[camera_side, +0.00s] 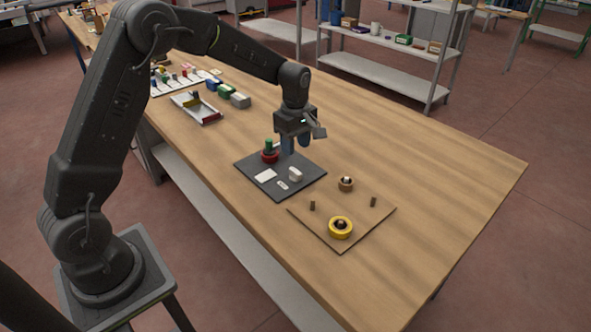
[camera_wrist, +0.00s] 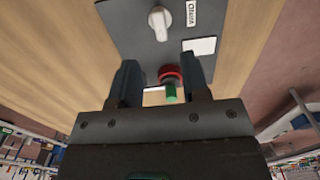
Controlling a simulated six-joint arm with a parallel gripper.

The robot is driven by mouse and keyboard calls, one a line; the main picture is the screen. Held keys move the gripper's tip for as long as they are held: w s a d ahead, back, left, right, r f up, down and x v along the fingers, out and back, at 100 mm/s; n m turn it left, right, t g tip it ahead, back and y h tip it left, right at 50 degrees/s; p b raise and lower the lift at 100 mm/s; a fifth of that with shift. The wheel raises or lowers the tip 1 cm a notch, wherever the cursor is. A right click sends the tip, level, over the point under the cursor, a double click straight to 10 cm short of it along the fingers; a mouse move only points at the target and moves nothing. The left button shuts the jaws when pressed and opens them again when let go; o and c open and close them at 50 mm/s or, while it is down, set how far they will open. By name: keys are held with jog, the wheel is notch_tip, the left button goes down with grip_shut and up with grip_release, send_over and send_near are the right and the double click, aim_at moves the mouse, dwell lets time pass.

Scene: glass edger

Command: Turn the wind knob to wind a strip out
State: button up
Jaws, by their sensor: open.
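The dark panel (camera_side: 298,190) lies on the wooden table. A white knob (camera_side: 296,174) stands on it near its front right part; the wrist view also shows the knob (camera_wrist: 160,22) at the top, with a paler pointer bar. A small white label (camera_wrist: 192,14) with upside-down lettering is beside it. A blank white card (camera_side: 265,176) and a red ring with a green top (camera_side: 269,152) are also on the panel. My gripper (camera_side: 295,146) points down over the panel's far part, open, apart from the knob. In the wrist view, the red ring (camera_wrist: 170,73) shows between the fingers.
A tray (camera_side: 196,108) and coloured blocks (camera_side: 226,91) stand farther back. The table's right side is clear.

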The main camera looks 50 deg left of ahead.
aim_at(296, 171)
notch_tip(296, 171, down, 9)
jog(key=shift+r, duration=0.1)
jog(key=shift+c, duration=0.3)
grip_shut()
